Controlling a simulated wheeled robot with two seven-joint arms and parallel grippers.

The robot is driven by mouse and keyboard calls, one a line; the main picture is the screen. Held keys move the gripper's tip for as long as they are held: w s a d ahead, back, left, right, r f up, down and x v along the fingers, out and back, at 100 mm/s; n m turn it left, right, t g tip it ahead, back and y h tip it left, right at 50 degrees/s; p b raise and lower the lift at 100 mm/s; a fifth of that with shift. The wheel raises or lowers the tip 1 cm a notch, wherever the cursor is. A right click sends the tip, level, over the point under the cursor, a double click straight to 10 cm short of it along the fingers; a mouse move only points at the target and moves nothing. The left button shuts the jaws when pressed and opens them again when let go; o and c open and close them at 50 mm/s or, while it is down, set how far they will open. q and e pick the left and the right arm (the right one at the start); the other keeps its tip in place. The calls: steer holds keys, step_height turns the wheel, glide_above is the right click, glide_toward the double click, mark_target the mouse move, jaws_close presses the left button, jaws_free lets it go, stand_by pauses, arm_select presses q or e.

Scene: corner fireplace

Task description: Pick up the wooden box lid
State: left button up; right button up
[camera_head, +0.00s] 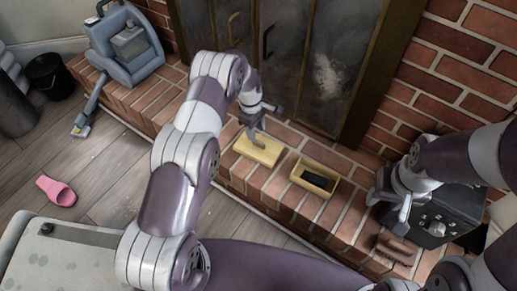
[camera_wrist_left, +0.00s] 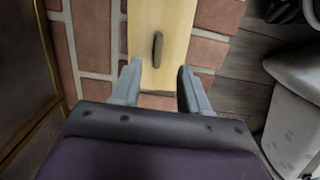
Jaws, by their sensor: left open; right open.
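The wooden box lid (camera_head: 258,148) is a flat pale yellow piece lying on the brick hearth. In the left wrist view the lid (camera_wrist_left: 174,25) has a dark handle (camera_wrist_left: 158,49) on top. The open wooden box (camera_head: 314,178) sits to its right with a dark object inside. My left gripper (camera_head: 257,136) is over the lid. In the left wrist view its open fingers (camera_wrist_left: 160,88) point toward the lid, one on each side of the handle's line, with the handle ahead of the tips. My right gripper (camera_head: 398,205) is open and empty at the right, near a dark grey box.
The brick hearth (camera_head: 233,182) has glass fireplace doors (camera_head: 290,60) behind it. A blue-grey machine (camera_head: 125,45) stands at the left end. The dark grey box (camera_head: 437,212) stands at the right. A pink slipper (camera_head: 57,191) and a black bucket (camera_head: 50,76) are on the floor.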

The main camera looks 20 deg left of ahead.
mark_target(259, 141)
arm_select(q)
steer(key=f+b, duration=0.1)
steer(key=f, duration=0.1)
steer(key=f+b, duration=0.2)
steer(key=f, duration=0.1)
steer(key=shift+d+f, duration=0.3)
steer(key=shift+d, duration=0.1)
steer(key=shift+r, duration=0.1)
steer(key=shift+c, duration=0.6)
jaws_close()
steer(key=shift+r, duration=0.15)
